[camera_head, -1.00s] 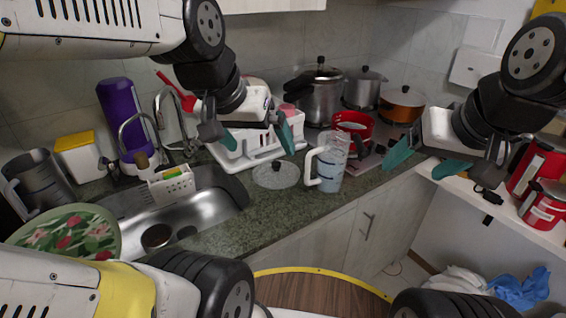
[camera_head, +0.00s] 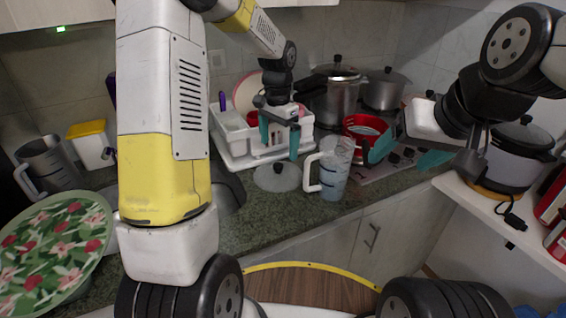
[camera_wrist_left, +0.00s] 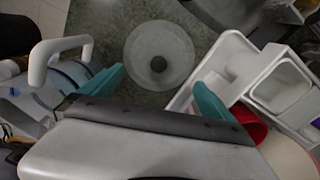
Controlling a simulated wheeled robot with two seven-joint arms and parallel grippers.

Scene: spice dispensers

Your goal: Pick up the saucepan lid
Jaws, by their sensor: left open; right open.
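The saucepan lid (camera_head: 268,182) is a round, clear glass lid with a dark knob. It lies on the green granite counter between the dish rack and a pitcher. My left gripper (camera_head: 279,141) points down just above and behind the lid, open and empty. In the left wrist view the lid (camera_wrist_left: 140,50) shows whole, its dark knob between the two teal fingers (camera_wrist_left: 157,90) but beyond their tips; nothing touches it. My right gripper (camera_head: 408,156) is open and empty, to the right near the stove.
A clear pitcher with a white handle (camera_head: 333,172) stands close to the lid's right. The white dish rack (camera_head: 237,150) is close behind it. A red pot (camera_head: 366,127) and a pressure cooker (camera_head: 335,98) stand further back. Counter in front of the lid is clear.

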